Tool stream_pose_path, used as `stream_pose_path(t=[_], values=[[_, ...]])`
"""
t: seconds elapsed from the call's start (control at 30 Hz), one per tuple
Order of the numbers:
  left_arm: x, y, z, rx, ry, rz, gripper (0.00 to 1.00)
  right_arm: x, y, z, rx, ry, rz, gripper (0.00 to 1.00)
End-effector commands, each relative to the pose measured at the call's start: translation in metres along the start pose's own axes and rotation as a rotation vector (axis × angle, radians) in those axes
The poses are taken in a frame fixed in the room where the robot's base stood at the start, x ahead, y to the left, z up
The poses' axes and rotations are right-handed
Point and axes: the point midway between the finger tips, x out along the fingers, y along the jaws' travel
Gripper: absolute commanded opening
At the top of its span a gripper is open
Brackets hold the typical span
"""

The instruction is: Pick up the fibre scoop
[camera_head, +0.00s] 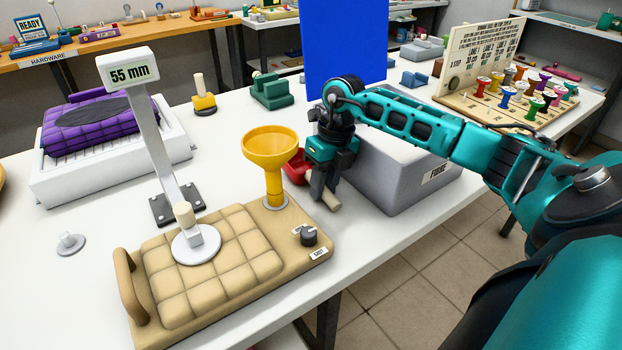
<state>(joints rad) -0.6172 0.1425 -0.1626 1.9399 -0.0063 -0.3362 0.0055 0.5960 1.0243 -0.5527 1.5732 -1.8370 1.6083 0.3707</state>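The fibre scoop shows as a red bowl (296,170) partly hidden behind the yellow funnel, with a pale wooden handle end (329,202) sticking out below my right gripper. My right gripper (322,190) points down at the handle, just left of the grey bin. Its fingers hide the middle of the handle, and I cannot tell whether they are closed on it. The scoop appears low, at or near the table top. My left gripper is out of view.
A yellow funnel (269,150) stands close left of the gripper on a tan board with a quilted pad (215,262). A grey bin (395,175) labelled "FIBRE" is close right.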

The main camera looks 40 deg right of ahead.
Motion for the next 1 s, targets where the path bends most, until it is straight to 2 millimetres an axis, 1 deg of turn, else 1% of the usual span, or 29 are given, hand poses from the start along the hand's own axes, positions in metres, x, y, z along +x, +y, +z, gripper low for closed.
stream_pose_path(t=[0.03,0.27,0.53,0.67,0.77,0.87,0.97,1.0], values=[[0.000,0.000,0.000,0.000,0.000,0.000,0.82,0.000,0.000,0.000,0.000,0.000,0.000,0.21],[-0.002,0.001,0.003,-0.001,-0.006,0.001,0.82,-0.001,0.000,0.000,0.000,0.000,-0.001,0.00],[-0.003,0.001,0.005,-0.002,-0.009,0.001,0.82,-0.001,0.000,0.000,0.000,-0.001,0.000,0.00],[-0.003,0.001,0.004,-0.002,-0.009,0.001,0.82,-0.005,0.001,0.001,0.000,-0.002,-0.001,0.00],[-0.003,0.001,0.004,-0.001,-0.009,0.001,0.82,-0.014,0.002,0.001,0.000,-0.004,-0.001,0.00],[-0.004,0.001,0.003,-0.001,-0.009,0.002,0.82,-0.028,0.005,0.001,-0.001,-0.005,-0.001,0.00],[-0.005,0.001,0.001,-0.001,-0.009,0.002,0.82,-0.048,0.009,0.002,-0.001,-0.006,-0.001,0.00],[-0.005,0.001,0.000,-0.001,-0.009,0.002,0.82,-0.058,0.011,0.001,-0.001,-0.006,-0.001,0.00]])
